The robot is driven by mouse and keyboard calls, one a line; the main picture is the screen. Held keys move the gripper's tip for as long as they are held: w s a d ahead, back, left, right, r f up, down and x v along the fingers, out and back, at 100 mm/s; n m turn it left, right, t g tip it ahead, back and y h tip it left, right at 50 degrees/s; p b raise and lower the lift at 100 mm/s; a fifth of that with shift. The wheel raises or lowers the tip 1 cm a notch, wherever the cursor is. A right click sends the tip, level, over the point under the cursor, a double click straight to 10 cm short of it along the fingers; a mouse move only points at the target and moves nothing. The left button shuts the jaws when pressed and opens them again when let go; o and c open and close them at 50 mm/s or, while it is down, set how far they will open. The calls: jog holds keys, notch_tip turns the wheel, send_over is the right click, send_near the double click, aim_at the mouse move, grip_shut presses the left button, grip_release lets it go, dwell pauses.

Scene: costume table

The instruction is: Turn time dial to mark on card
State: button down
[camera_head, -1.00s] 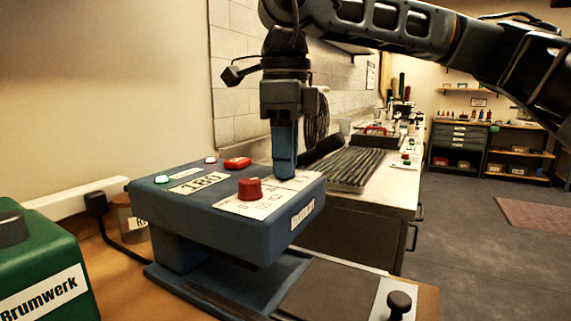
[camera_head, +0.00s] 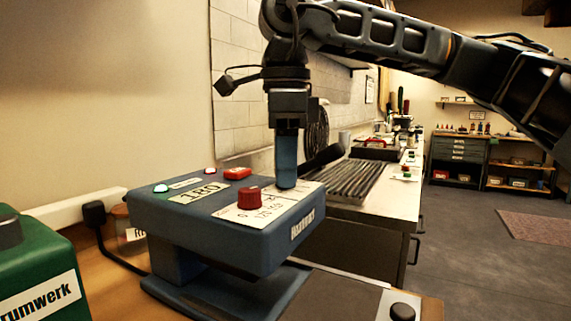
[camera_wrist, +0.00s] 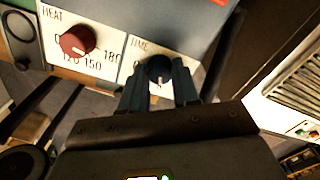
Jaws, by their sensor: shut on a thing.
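The time dial (camera_wrist: 157,69) is a dark knob with a white pointer line, on a white card (camera_wrist: 143,53) headed with a partly covered TIME label. In the wrist view its pointer faces the bottom of the picture. My gripper (camera_wrist: 158,82) has a finger on each side of the dial and is shut on it. In the head view my gripper (camera_head: 287,184) points straight down onto the top of the blue machine (camera_head: 210,225), and its fingers hide the dial. Much of the card's scale is covered, and I cannot make out a mark on it.
A red heat dial (camera_wrist: 77,41) stands close beside the time dial; it also shows in the head view (camera_head: 249,198). A 180 plate (camera_head: 196,193), a red button (camera_head: 237,173) and small lamps are on the machine top. A green machine (camera_head: 38,275) stands at the left.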

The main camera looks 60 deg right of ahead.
jog(key=c, duration=0.8)
grip_release()
jog(key=shift+r, duration=0.1)
jog(key=shift+r+p, duration=2.35)
jog(key=shift+r, duration=1.45)
